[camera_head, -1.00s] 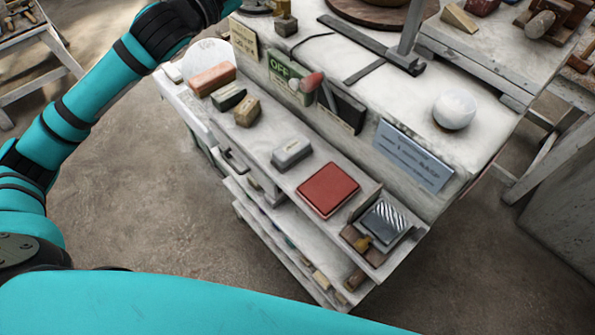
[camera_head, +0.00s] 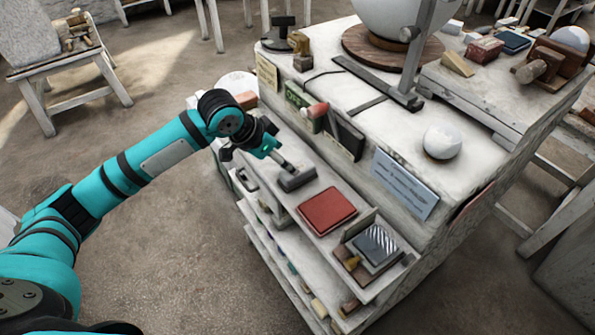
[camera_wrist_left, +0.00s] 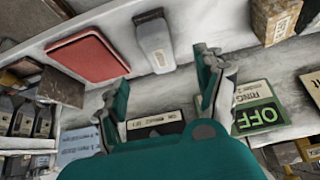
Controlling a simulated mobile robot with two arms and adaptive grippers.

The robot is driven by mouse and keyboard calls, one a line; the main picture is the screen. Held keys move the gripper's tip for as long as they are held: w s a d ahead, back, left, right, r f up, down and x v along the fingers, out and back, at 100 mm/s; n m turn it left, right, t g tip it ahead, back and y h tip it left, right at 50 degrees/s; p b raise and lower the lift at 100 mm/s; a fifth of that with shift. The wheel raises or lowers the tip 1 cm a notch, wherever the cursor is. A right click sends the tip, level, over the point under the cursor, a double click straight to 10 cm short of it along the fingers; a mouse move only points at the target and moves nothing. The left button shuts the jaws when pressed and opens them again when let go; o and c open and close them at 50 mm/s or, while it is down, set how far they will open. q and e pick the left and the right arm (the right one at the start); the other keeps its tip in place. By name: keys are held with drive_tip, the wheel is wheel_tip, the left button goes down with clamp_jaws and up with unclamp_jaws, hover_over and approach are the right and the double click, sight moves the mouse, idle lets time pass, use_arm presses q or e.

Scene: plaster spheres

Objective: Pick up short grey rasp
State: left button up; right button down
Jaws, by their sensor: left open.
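The short grey rasp, a small grey block with a paler face, lies on the cart's upper ledge in the head view (camera_head: 298,179). It also shows in the left wrist view (camera_wrist_left: 155,42), at the top, just beyond the fingertips and roughly between them. My left gripper (camera_head: 272,152) is over the ledge, close to the rasp; part of it hides the rasp's far side in the head view. In the left wrist view its two teal fingers (camera_wrist_left: 162,72) are spread apart with nothing between them. Whether a finger touches the rasp is not clear. My right gripper is not in view.
A red pad (camera_head: 327,211) lies beside the rasp, with a grey striped block (camera_head: 375,246) farther along the ledge. Above stand a dark panel (camera_head: 346,138) and a blue sign (camera_head: 404,184). A white ball (camera_head: 443,139) sits on the tabletop. Lower shelves hold small items.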

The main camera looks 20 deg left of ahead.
use_arm(q)
drive_tip(key=x, duration=0.3)
drive_tip(key=shift+d+f, duration=0.15)
drive_tip(key=shift+f, duration=0.05)
drive_tip(key=shift+w+d+f+p, duration=0.1)
drive_tip(key=shift+w+f+p, duration=0.2)
drive_tip(key=shift+f+p, duration=0.2)
drive_tip(key=p+x, duration=0.1)
drive_tip(key=x, duration=0.2)
drive_tip(key=shift+f, duration=0.3)
drive_tip(key=shift+w+d+f, duration=0.2)
drive_tip(key=shift+f, duration=0.2)
drive_tip(key=shift+c, duration=0.2)
drive_tip(key=shift+r, duration=0.15)
clamp_jaws()
